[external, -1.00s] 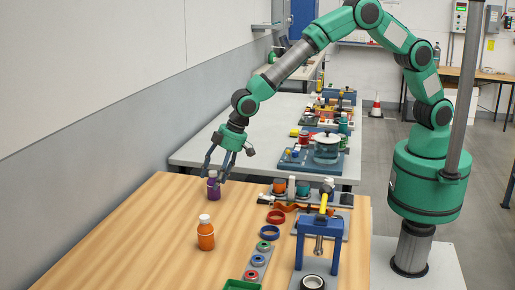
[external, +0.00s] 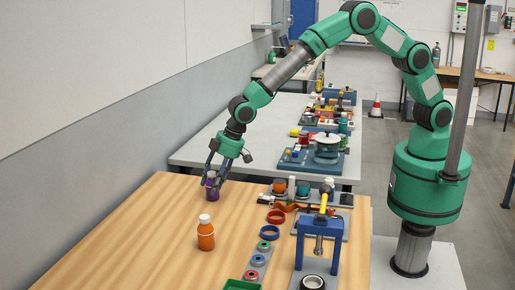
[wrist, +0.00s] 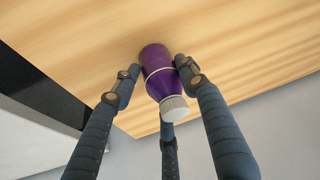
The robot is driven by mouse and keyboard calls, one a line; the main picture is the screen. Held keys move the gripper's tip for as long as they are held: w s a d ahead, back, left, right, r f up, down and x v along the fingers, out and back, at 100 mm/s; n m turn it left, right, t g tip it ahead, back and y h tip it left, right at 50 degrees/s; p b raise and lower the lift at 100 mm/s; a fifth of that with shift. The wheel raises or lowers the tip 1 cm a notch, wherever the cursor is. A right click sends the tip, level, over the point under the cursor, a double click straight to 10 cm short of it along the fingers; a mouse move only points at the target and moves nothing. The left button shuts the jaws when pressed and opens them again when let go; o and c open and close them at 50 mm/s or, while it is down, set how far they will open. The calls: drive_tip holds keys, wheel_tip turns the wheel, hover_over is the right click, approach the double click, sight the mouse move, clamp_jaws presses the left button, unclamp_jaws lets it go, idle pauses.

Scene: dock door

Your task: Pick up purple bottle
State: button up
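The purple bottle (external: 213,193) with a white cap stands on the wooden table, towards its far left edge. In the wrist view the bottle (wrist: 158,78) lies between my fingers, its white cap (wrist: 174,107) towards the camera. My gripper (external: 213,184) points down over the bottle, with its fingers around it. In the wrist view my gripper (wrist: 156,70) has one finger close on each side of the bottle and a third below the cap. Narrow gaps seem to show beside the two side fingertips. The third fingertip is hidden behind the bottle.
An orange bottle (external: 206,234) with a white cap stands nearer on the wooden table (external: 130,240). Rings (external: 270,233), a blue press (external: 320,232) and small parts fill its right side. The left part of the table is clear. A grey wall (external: 90,150) runs along the left.

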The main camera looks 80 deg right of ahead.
sight(213, 172)
drive_tip(key=c, duration=0.4)
drive_tip(key=shift+r, duration=0.4)
wheel_tip(213, 172, up, 3)
drive_tip(key=shift+r+p, duration=0.1)
drive_tip(key=shift+p, duration=0.55)
drive_tip(key=s+d, duration=0.2)
drive_tip(key=s, duration=0.2)
drive_tip(key=s+d+p, duration=0.1)
drive_tip(key=s+d, duration=0.2)
drive_tip(key=s, duration=0.2)
drive_tip(key=s+d+r+p, duration=0.1)
drive_tip(key=s+d, duration=0.1)
drive_tip(key=s, duration=0.3)
drive_tip(key=shift+d, duration=0.35)
